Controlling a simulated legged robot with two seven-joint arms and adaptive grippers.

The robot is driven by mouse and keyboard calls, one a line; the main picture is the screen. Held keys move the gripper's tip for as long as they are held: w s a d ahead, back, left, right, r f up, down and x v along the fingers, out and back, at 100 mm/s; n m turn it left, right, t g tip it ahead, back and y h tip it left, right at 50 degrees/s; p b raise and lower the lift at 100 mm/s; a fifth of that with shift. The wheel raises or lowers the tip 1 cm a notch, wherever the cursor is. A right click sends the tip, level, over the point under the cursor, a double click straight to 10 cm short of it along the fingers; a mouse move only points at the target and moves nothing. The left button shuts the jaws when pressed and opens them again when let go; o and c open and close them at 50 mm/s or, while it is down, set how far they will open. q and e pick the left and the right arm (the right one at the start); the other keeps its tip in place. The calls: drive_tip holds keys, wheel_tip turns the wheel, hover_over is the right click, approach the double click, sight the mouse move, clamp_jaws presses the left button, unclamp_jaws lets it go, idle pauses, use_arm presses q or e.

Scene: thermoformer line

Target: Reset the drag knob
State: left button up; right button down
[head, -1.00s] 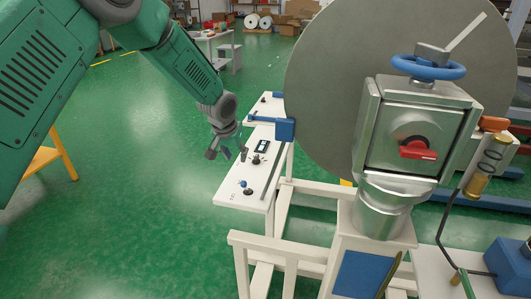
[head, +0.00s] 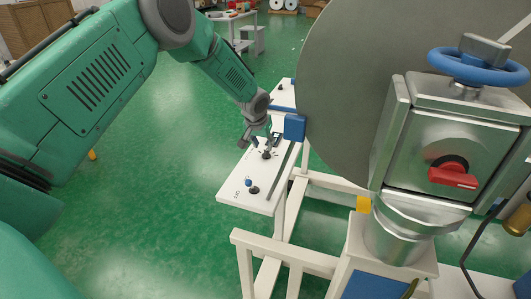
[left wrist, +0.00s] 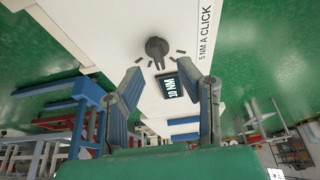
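The drag knob (left wrist: 157,47) is a dark round knob with a pointer, with short tick marks around part of it, on a white panel (left wrist: 125,22). Beside it a small dark display (left wrist: 174,88) reads 10 NM, and the panel is printed 5 NM A CLICK. My left gripper (left wrist: 160,70) is open, its fingers spread and empty, pointing at the panel with the knob just beyond the tips. In the head view my left gripper (head: 256,143) is over the panel, close to the knob (head: 267,155). My right gripper is not in view.
A second dark knob (head: 254,190) and a blue button (head: 248,182) sit nearer on the panel. A large grey disc (head: 350,90) and a blue block (head: 294,127) stand right of the gripper. A metal housing with a red switch (head: 453,176) is farther right.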

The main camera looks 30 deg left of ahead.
sight(265, 152)
use_arm(q)
drive_tip(key=x, duration=0.5)
drive_tip(key=shift+w+d, duration=0.1)
drive_tip(key=shift+d, duration=0.1)
drive_tip(key=shift+r, duration=0.1)
clamp_jaws()
